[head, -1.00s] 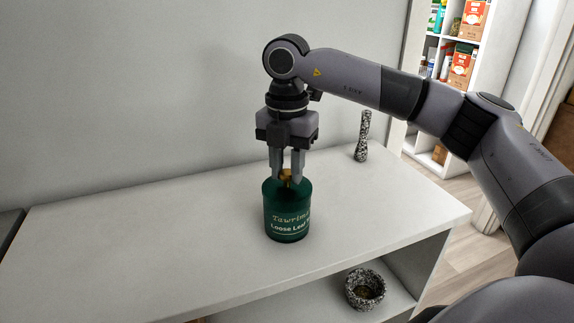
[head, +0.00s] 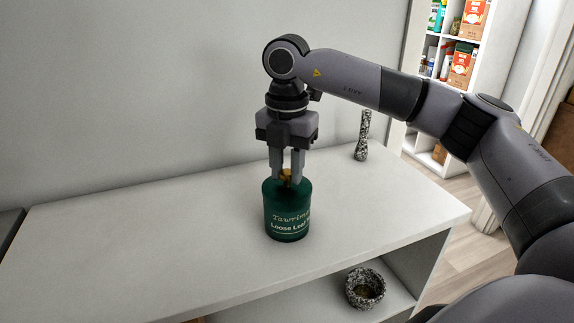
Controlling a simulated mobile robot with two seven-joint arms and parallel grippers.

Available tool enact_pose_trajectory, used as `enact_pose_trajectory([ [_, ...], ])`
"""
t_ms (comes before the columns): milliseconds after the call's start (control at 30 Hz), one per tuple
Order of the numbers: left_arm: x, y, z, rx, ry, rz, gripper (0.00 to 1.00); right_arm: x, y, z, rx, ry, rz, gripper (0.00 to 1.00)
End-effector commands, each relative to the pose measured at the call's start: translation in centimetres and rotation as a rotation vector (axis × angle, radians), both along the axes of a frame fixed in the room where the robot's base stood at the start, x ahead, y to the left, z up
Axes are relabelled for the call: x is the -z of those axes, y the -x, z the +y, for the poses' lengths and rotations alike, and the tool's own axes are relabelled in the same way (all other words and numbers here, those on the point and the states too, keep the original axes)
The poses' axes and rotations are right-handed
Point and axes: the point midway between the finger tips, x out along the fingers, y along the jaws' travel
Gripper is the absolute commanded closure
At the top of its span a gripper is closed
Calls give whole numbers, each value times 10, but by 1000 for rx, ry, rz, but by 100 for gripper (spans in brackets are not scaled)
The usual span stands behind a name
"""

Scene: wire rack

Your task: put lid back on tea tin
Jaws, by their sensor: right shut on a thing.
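The dark green tea tin (head: 287,218) stands upright on the white shelf top, its label facing me. A green lid (head: 270,186) with a gold knob (head: 287,175) is at the top of the tin; I see no gap between lid and tin. My right gripper (head: 287,178) points straight down from above and is shut on the lid's knob. The fingers partly hide the knob and the lid's top. My left gripper is not in view.
A speckled stone pestle (head: 362,137) stands at the back right of the white shelf top (head: 150,235). A speckled mortar (head: 365,288) sits on the lower shelf. The top is clear left of the tin. A stocked white shelf (head: 449,60) stands beyond the doorway.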

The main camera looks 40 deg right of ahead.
Motion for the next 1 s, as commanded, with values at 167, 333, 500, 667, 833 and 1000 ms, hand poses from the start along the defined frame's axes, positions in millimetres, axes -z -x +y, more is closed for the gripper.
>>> enact_pose_trajectory([
  [167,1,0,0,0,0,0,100,2,0,0,0,0,0,99],
  [333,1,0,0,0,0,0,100,2,0,0,0,0,0,99],
  [500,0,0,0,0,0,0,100,2,0,0,0,0,0,99],
  [667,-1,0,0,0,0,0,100,2,0,0,0,0,0,99],
  [833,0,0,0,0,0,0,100,2,0,0,0,0,0,99],
  [1000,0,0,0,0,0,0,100,2,0,0,0,0,0,47],
])
